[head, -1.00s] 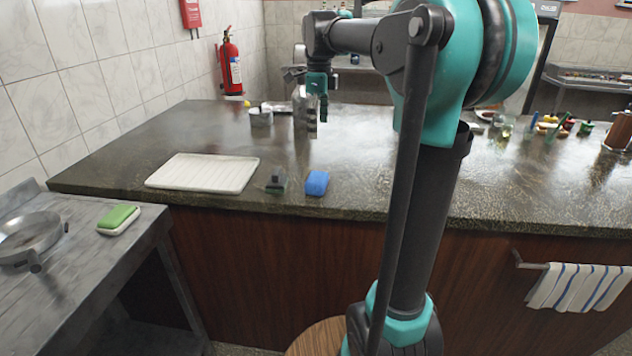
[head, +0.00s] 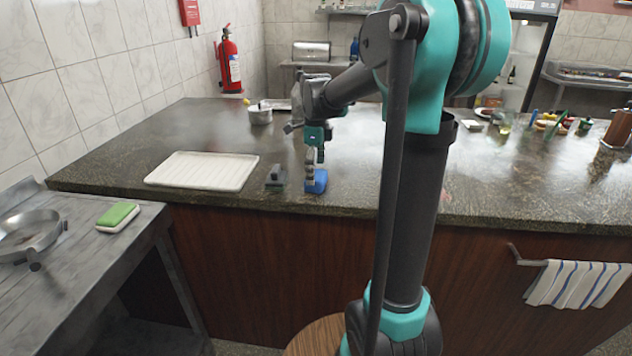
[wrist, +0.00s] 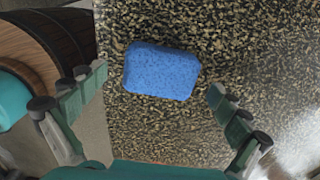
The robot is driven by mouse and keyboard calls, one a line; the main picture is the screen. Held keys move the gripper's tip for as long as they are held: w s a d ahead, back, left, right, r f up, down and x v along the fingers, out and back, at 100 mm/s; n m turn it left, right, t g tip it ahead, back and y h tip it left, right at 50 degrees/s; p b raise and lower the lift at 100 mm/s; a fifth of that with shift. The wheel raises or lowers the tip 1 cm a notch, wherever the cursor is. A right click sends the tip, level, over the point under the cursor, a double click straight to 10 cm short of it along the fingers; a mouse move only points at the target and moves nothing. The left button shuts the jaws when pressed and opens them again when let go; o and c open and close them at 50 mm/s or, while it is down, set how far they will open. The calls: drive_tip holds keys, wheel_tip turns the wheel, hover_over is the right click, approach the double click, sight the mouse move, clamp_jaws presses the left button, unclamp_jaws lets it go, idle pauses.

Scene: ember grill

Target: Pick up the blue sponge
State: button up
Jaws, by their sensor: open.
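The blue sponge (head: 319,184) lies on the dark stone counter near its front edge, partly hidden behind my gripper in the head view. In the wrist view the sponge (wrist: 162,71) lies between the lines of the two fingers, a little beyond the fingertips and nearer the left one. My gripper (head: 312,180) points down over the sponge in the head view. In the wrist view my gripper (wrist: 158,80) is open, with a finger at each side and nothing held. I see no contact between the fingers and the sponge.
A dark green block-like object (head: 276,178) stands just left of the sponge. A white ribbed tray (head: 203,171) lies farther left. A green-and-white sponge (head: 118,216) and a pan (head: 30,235) are on the grey side table.

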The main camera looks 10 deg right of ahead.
sight(316, 174)
wheel_tip(316, 174, down, 2)
drive_tip(key=c, duration=1.1)
drive_tip(key=shift+r, duration=0.1)
wheel_tip(316, 174, up, 20)
idle(0.3)
